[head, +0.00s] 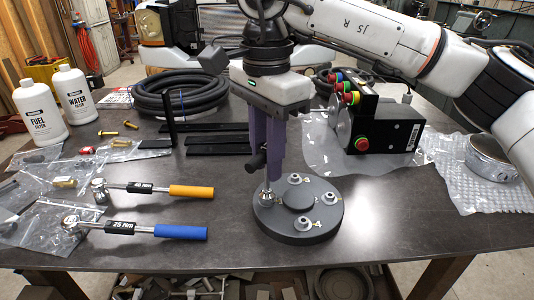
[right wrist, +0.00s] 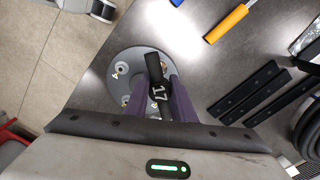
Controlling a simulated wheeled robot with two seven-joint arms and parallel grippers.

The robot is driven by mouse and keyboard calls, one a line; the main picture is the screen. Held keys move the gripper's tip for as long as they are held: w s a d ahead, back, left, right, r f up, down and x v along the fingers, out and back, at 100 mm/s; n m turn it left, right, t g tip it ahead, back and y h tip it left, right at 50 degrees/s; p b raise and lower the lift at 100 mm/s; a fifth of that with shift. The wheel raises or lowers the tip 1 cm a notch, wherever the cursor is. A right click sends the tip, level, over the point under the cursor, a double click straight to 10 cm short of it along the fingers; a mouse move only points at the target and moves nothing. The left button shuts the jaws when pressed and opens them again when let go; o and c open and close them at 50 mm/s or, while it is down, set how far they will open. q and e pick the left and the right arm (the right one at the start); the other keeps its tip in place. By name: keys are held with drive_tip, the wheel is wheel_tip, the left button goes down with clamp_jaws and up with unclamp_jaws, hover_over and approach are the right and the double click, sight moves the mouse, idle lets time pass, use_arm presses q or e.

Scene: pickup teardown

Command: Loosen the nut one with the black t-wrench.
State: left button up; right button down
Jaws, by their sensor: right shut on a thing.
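A round dark grey plate (head: 280,230) with several nuts stands on the table. My right gripper (head: 266,172) is above its left side, purple fingers pointing down and shut on the black t-wrench (head: 257,160). The wrench is upright; its shaft runs down to the front-left nut position (head: 267,199), where its end covers the nut. I cannot read that nut's number or tell how fully the socket is seated. In the right wrist view the wrench top (right wrist: 158,92), marked 17, lies between the fingers (right wrist: 163,82). My left gripper is not in view.
A blue-handled torque wrench (head: 180,232) and an orange-handled one (head: 190,191) lie left of the plate. Behind are black bars (head: 215,139) and a coiled hose (head: 180,95). A black control box (head: 385,130) stands back right.

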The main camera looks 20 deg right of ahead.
drive_tip(key=shift+f, duration=0.15)
drive_tip(key=n+p, duration=0.2)
drive_tip(key=n, duration=0.4)
drive_tip(key=shift+s+p, duration=0.1)
drive_tip(key=shift+p, duration=0.25)
drive_tip(key=shift+f+n, duration=0.2)
drive_tip(key=shift+n, duration=0.4)
drive_tip(key=n+p, duration=0.1)
drive_tip(key=n, duration=0.6)
drive_tip(key=shift+f, duration=0.1)
